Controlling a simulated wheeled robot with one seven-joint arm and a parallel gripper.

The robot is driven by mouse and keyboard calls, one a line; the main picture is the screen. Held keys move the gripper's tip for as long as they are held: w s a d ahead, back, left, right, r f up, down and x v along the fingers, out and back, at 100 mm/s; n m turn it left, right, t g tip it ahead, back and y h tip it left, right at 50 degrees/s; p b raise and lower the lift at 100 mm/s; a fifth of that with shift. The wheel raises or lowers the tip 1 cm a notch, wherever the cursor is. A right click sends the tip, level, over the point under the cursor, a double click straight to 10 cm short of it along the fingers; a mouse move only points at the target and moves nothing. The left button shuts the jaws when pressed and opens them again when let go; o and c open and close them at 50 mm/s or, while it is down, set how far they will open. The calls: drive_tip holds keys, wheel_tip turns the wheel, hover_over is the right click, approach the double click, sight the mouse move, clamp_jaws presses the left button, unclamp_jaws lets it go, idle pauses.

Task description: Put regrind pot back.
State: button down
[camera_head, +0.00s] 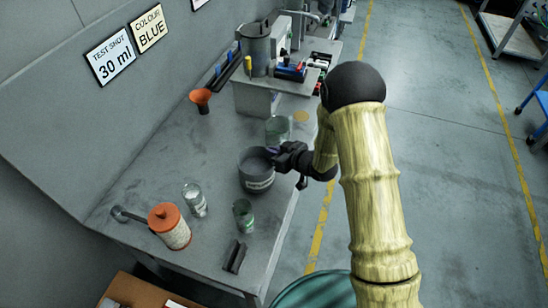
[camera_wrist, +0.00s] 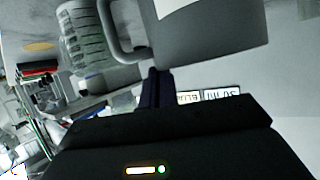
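The regrind pot appears to be the dark grey round pot (camera_head: 257,170) with a pale label, whose lettering I cannot read, at the middle of the bench. My gripper (camera_head: 276,153) is at its right rim. In the wrist view, which is upside down, the pot (camera_wrist: 210,35) fills the top, with its loop handle to the left. The two dark fingers (camera_wrist: 156,88) are close together at the rim, beside the handle, and look shut on the thin wall. The tips are partly hidden. I cannot tell whether the pot touches the bench.
A clear beaker (camera_head: 278,130) stands just behind the pot. Two glasses (camera_head: 194,201) (camera_head: 243,216), an orange-lidded jar (camera_head: 169,227), a scoop (camera_head: 128,217) and a dark block (camera_head: 234,257) are nearer. An orange funnel (camera_head: 201,100) and a grey jug (camera_head: 256,48) are farther back.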

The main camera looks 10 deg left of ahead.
drive_tip(key=shift+f, duration=1.7)
drive_tip(key=c, duration=2.1)
unclamp_jaws()
drive_tip(key=shift+f, duration=0.1)
drive_tip(key=o, duration=0.4)
drive_tip(key=b+v, duration=0.2)
drive_tip(key=v, duration=1)
